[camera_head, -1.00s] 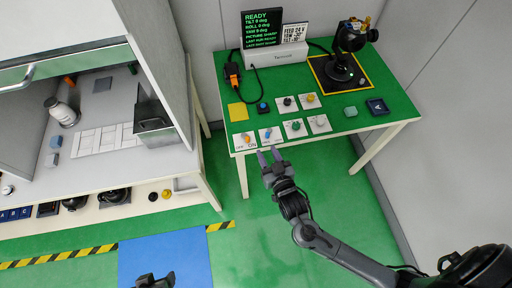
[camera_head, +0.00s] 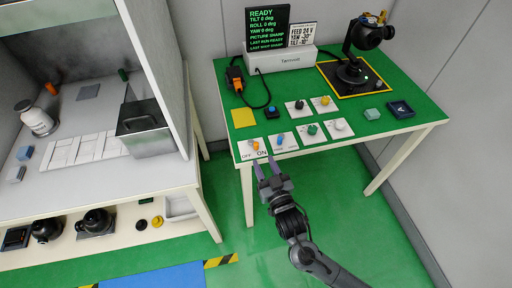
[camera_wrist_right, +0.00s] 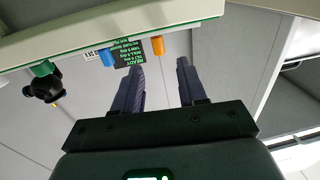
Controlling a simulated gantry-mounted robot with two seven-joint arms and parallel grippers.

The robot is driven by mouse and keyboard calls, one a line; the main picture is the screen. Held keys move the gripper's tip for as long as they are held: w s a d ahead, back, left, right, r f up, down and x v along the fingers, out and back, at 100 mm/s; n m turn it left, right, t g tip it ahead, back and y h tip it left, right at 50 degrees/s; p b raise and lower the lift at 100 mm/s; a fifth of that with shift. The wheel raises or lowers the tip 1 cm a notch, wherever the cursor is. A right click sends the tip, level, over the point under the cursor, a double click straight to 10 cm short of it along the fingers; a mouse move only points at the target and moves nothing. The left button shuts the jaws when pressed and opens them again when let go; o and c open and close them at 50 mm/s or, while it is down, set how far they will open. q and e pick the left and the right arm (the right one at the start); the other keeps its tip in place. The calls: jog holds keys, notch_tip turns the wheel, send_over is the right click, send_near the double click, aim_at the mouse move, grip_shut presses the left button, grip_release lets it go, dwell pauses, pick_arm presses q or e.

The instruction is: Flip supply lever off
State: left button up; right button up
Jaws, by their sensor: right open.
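The orange lever (camera_head: 255,145) stands on a white plate marked OFF and ON at the front left corner of the green table (camera_head: 350,130). OFF is on the left and ON on the right. A blue lever (camera_head: 280,140) is on the plate to its right. My right gripper (camera_head: 265,161) is open and empty at the table's front edge, just in front of the orange lever's plate. In the right wrist view, its two fingers (camera_wrist_right: 158,75) point toward the orange lever (camera_wrist_right: 158,46), with the blue lever (camera_wrist_right: 106,57) to the left. My left gripper is out of view.
Several knob plates (camera_head: 312,132) lie behind and right of the levers. A yellow square (camera_head: 243,118), a blue button (camera_head: 271,111) and a screen unit (camera_head: 280,60) sit behind. A camera gimbal (camera_head: 352,70) stands at the back right. A grey workbench (camera_head: 80,190) is left.

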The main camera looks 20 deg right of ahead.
aim_at(257, 147)
jog(key=w+b, duration=0.1)
jog(key=w, duration=0.3)
jog(key=w+b, duration=0.1)
jog(key=w, duration=0.3)
jog(key=shift+w+d, duration=0.2)
jog(key=shift+w, duration=0.15)
grip_shut()
